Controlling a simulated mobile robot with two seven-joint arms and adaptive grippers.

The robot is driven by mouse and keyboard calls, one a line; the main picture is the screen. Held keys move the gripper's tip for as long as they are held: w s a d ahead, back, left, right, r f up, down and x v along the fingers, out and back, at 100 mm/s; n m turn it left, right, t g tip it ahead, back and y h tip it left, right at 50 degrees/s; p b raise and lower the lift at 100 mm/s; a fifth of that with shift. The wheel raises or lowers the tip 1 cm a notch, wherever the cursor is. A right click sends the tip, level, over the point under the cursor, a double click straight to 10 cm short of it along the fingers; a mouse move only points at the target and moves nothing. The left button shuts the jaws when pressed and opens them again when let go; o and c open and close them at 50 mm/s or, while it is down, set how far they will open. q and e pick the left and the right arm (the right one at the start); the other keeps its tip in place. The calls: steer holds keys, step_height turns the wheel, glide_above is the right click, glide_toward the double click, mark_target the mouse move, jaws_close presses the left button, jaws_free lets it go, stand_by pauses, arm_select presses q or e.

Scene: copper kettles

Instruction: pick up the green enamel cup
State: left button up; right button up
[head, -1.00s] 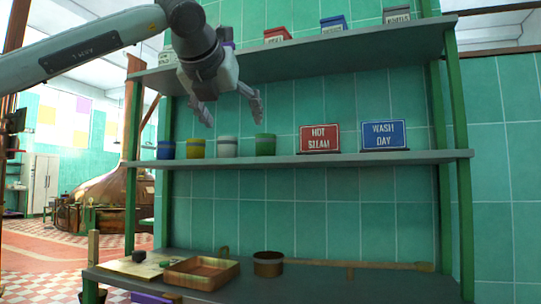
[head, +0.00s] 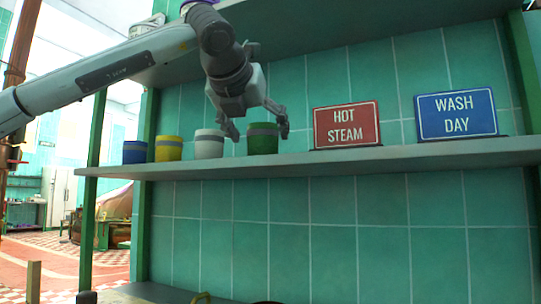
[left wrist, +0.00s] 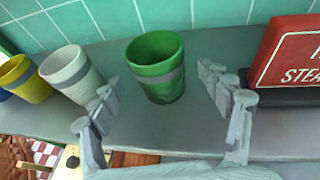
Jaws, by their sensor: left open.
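The green enamel cup (head: 263,139) with a grey band stands upright on the middle shelf (head: 330,162), right end of a row of cups. It also shows in the left wrist view (left wrist: 157,68), open at the top. My left gripper (head: 258,127) is open at the cup. In the left wrist view my left gripper (left wrist: 160,100) has its fingers spread, one on each side of the cup, with gaps to it; nothing is held. My right gripper is not in view.
A white cup (head: 209,144) stands close left of the green one, then a yellow cup (head: 168,149) and a blue cup (head: 135,152). A red "Hot Steam" sign (head: 346,126) stands to the right, then a blue "Wash Day" sign (head: 456,114). An upper shelf (head: 330,28) overhangs.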

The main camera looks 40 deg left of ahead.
mark_target(263, 142)
arm_select(q)
steer(key=shift+w+a, duration=0.15)
steer(key=shift+w, duration=0.1)
steer(key=shift+w+a, duration=0.1)
steer(key=shift+w, duration=0.15)
steer(key=shift+x, duration=0.8)
steer(key=shift+p+x, duration=0.45)
steer(key=shift+x, duration=1.8)
steer(key=shift+w+a+f, duration=0.1)
steer(key=shift+w+a, duration=0.15)
steer(key=shift+w, duration=0.1)
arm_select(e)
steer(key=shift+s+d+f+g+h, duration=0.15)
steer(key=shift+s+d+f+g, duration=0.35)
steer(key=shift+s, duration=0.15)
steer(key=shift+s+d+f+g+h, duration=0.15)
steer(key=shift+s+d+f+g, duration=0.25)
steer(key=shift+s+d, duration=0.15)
arm_select(q)
steer(key=c, duration=1.3)
